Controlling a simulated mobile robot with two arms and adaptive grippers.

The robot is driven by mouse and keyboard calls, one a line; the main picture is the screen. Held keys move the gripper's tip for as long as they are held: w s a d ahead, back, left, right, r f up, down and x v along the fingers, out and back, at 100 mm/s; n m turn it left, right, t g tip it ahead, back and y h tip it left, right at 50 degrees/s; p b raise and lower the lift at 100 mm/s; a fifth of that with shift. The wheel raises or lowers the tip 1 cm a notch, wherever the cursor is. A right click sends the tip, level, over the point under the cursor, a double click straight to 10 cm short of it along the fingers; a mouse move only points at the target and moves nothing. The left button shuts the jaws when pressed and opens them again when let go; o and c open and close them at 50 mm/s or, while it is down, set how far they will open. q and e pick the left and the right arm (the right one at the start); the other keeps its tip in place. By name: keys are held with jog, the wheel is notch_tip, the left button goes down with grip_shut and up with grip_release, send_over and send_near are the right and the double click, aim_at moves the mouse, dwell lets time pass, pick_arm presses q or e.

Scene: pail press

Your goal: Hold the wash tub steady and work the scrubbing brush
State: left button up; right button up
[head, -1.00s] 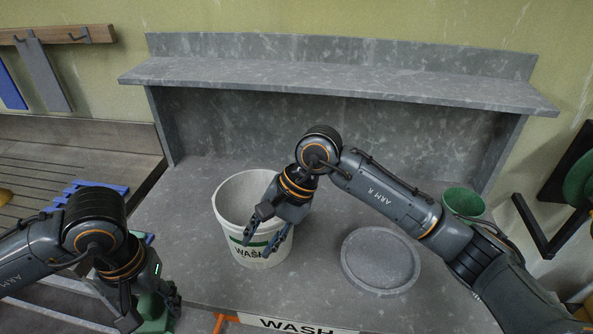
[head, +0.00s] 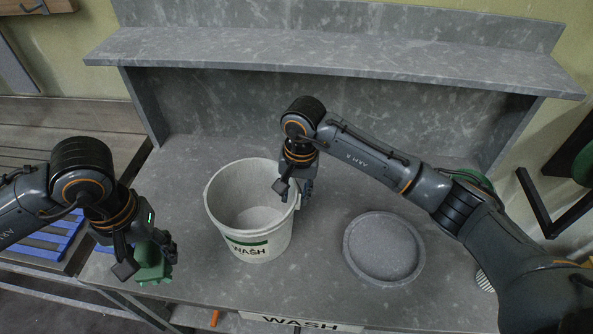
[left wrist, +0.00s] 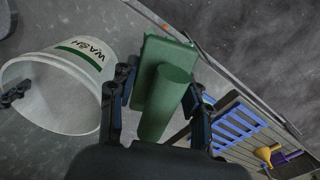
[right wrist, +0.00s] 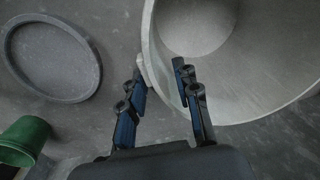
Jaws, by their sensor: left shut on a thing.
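The white wash tub (head: 250,247), with a green band and the word WASH, stands upright on the grey counter; it also shows in the left wrist view (left wrist: 75,95). My right gripper (head: 296,190) is at the tub's right rim. In the right wrist view its fingers (right wrist: 162,85) are apart, one inside the wall and one outside. My left gripper (head: 158,250) is shut on the green scrubbing brush (left wrist: 165,100), left of the tub and apart from it.
A round grey tray (head: 384,278) lies right of the tub. A green pail (right wrist: 25,140) stands beyond it, mostly hidden by my right arm in the head view. A shelf (head: 330,65) overhangs the counter's back. A blue slatted rack (left wrist: 235,130) is at the left.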

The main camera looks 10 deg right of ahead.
jog(key=f, duration=0.2)
jog(key=f+p, duration=0.1)
jog(key=shift+w+a+f, duration=0.15)
jog(key=shift+w+f, duration=0.15)
jog(key=shift+f, duration=0.1)
jog(key=shift+s+f, duration=0.2)
jog(key=shift+f, duration=0.25)
jog(key=shift+w, duration=0.15)
grip_shut()
dwell(0.4)
